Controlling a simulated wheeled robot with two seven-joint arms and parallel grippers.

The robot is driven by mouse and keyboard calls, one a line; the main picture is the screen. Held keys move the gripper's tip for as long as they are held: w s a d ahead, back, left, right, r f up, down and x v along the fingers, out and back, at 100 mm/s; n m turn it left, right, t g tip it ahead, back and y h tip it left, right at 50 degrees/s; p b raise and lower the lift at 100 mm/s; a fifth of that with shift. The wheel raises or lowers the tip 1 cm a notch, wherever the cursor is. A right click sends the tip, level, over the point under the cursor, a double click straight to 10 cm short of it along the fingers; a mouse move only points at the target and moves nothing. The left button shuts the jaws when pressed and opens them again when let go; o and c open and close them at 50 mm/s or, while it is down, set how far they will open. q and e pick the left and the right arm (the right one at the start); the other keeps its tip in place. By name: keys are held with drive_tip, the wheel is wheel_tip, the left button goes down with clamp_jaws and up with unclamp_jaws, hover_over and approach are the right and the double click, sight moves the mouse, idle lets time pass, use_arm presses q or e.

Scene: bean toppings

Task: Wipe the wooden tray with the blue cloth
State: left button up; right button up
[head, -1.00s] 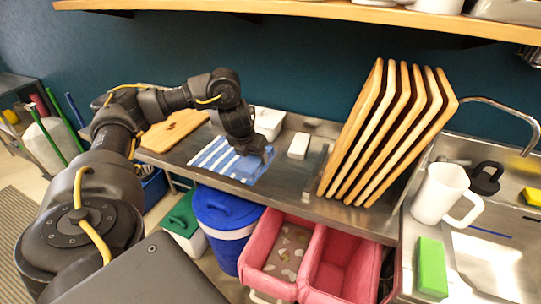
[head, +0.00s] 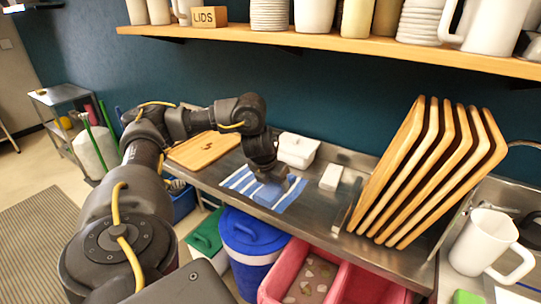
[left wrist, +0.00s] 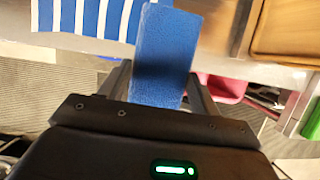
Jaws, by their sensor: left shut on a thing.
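My left gripper (head: 270,182) is shut on the blue cloth (left wrist: 163,55), which looks like a thick folded block between the fingers in the left wrist view. In the head view the blue cloth (head: 267,194) shows just below the gripper, over the striped towel; I cannot tell whether it touches it. The wooden tray (head: 205,148) lies flat on the metal counter, left of and behind the gripper. A wooden surface, probably the tray, shows at the upper right of the left wrist view (left wrist: 288,30). My right gripper is out of view.
A blue-and-white striped towel (head: 238,181) lies on the counter. A white container (head: 297,150) and a white block (head: 331,177) stand right of the gripper. Upright wooden boards (head: 425,170) fill the right. A shelf (head: 330,47) overhangs. Bins stand below the counter edge.

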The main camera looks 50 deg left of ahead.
use_arm(q)
drive_tip(key=s+d+f+n+g+y, duration=0.1)
drive_tip(key=d+f+n+g+y, duration=0.1)
drive_tip(key=d+f+n, duration=0.4)
drive_tip(key=s+d+f+n+g+y, duration=0.1)
drive_tip(key=d+f+n+g, duration=0.15)
drive_tip(key=d+n, duration=0.7)
drive_tip(key=s+d+f+n+g+h, duration=0.4)
drive_tip(key=s+d+f+n, duration=0.2)
drive_tip(key=s+d+n, duration=0.3)
drive_tip(key=d+n, duration=0.4)
drive_tip(key=n, duration=0.4)
drive_tip(key=shift+s+b, duration=0.15)
drive_tip(key=shift+b, duration=0.2)
